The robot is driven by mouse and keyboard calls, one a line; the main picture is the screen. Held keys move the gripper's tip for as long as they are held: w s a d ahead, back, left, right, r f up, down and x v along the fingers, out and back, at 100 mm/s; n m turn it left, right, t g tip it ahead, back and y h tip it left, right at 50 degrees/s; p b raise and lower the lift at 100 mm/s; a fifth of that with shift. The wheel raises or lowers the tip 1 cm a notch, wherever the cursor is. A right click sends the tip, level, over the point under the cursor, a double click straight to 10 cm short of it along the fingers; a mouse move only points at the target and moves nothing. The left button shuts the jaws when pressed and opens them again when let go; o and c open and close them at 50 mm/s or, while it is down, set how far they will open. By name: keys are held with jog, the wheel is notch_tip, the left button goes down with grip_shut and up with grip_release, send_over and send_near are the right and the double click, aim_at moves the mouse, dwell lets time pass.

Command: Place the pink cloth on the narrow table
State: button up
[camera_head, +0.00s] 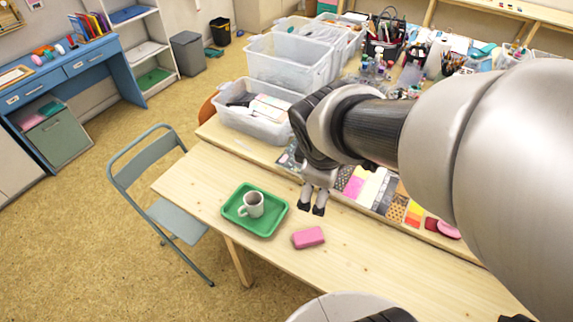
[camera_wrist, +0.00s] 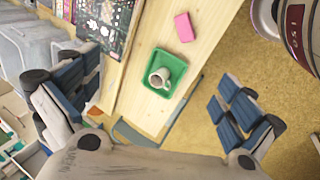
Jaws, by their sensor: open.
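A pink rectangular block-like item (camera_head: 308,237), possibly the folded pink cloth, lies on the light wooden narrow table (camera_head: 350,265). It also shows in the wrist view (camera_wrist: 184,27). I cannot tell its material. My gripper (camera_head: 312,209) points down above the table, beyond the pink item and to the right of the green tray. In the wrist view its fingers stand wide apart, with nothing between them. The pink item is apart from the fingers, near the top of that view.
A green tray (camera_head: 238,226) holding a grey-white mug (camera_head: 251,204) is left of the pink item. Coloured sheets (camera_head: 372,190) and a clear bin (camera_head: 255,122) lie behind. A folding chair (camera_head: 150,175) stands left. The table's right front is clear.

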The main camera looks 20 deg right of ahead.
jog(key=s+a+r+m+y, duration=0.2)
jog(key=s+a+r+m, duration=0.2)
jog(key=s+a+m, duration=0.4)
jog(key=shift+s+a+r+m+t+y, duration=0.15)
jog(key=shift+s+r+m+t+y, duration=0.4)
jog(key=shift+s, duration=0.7)
jog(key=shift+f, duration=0.2)
notch_tip(320, 180, down, 3)
jog(key=b, duration=0.3)
jog(key=shift+f, duration=0.2)
